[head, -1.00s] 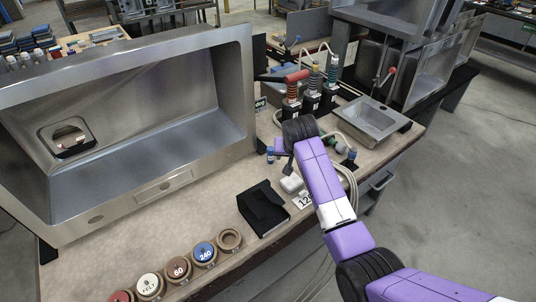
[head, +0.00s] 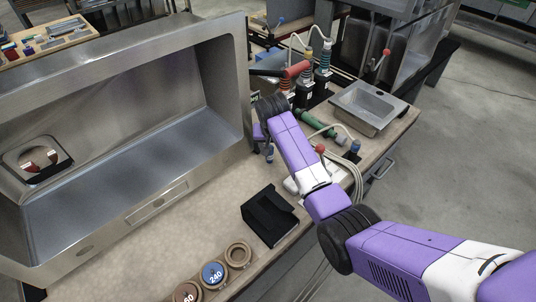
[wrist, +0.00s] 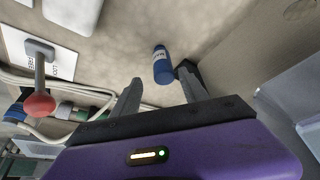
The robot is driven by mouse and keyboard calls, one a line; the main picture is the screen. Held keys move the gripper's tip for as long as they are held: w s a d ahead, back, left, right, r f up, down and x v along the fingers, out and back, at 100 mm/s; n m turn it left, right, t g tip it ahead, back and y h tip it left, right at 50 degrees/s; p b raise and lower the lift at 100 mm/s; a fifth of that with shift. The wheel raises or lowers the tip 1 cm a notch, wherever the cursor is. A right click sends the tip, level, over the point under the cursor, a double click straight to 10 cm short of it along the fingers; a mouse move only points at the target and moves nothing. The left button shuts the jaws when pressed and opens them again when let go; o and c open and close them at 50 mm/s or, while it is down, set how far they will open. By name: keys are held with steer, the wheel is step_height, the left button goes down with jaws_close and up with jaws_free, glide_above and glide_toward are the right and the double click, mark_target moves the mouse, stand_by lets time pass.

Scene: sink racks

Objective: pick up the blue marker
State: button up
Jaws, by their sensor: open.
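The blue marker (wrist: 162,66) is a short blue cylinder with a pale label. In the wrist view it shows just beyond the fingertips, between them and closer to the right finger. In the head view the marker (head: 269,154) stands on the worktop by the sink's right end, just below my gripper (head: 262,136). My gripper (wrist: 159,80) is open and empty in the wrist view. I cannot tell whether the right finger touches the marker. My wrist hides most of the fingers in the head view.
A large steel sink (head: 130,150) stands close on the left. A black holder (head: 268,215) lies nearer. A red-knobbed lever (wrist: 40,85) and pale hoses are to the side. A small steel basin (head: 368,108) and coloured-spring bottles (head: 300,85) stand behind.

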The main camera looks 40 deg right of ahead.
steer(key=x, duration=0.2)
steer(key=a+x, duration=0.1)
steer(key=x, duration=0.1)
steer(key=shift+f, duration=0.15)
steer(key=shift+w+d+f, duration=0.2)
steer(key=shift+f, duration=0.45)
jaws_close()
